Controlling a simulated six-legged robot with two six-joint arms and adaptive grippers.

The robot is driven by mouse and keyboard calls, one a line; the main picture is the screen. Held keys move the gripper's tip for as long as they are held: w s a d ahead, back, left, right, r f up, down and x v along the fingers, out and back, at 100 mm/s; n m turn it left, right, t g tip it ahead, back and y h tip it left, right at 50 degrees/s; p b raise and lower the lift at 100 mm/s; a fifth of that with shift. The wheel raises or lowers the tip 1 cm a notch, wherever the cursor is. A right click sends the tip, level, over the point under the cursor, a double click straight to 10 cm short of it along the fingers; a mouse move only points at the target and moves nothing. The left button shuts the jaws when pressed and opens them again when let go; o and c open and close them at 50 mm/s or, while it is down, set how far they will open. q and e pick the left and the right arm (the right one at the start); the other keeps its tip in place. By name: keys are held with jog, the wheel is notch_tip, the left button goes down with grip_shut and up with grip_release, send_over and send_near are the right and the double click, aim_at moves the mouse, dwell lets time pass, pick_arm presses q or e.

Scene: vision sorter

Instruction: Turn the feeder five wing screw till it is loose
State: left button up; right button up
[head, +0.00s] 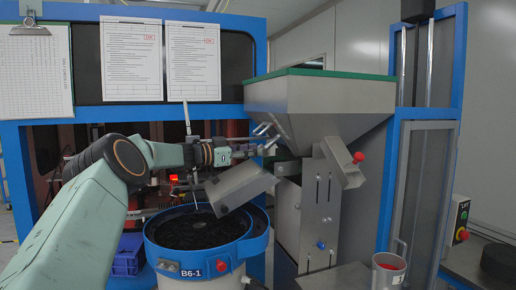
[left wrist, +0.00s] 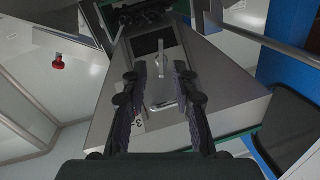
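The grey feeder hopper (head: 318,108) with a green rim stands right of centre in the head view. My left gripper (head: 268,138) is at the hopper's left side, above a tilted metal chute (head: 240,186). In the left wrist view the two dark fingers (left wrist: 160,85) stand apart. A small pale upright bar (left wrist: 162,58) on a grey plate shows between them; it may be the wing screw, but I cannot be sure. It looks clear of both fingers. A label partly hidden by the left finger seems to read 3. My right gripper is in neither view.
A blue round bowl marked B6-1 (head: 193,270) holds dark parts below the chute. A metal mug (head: 388,272) stands at lower right. A blue frame surrounds the machine.

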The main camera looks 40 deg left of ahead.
aim_at(265, 149)
pick_arm(q)
jog(key=shift+p+x, duration=0.45)
jog(key=shift+x, duration=0.9)
jog(key=shift+a, duration=0.1)
jog(key=shift+s, duration=0.15)
jog(key=shift+c, duration=0.4)
grip_shut()
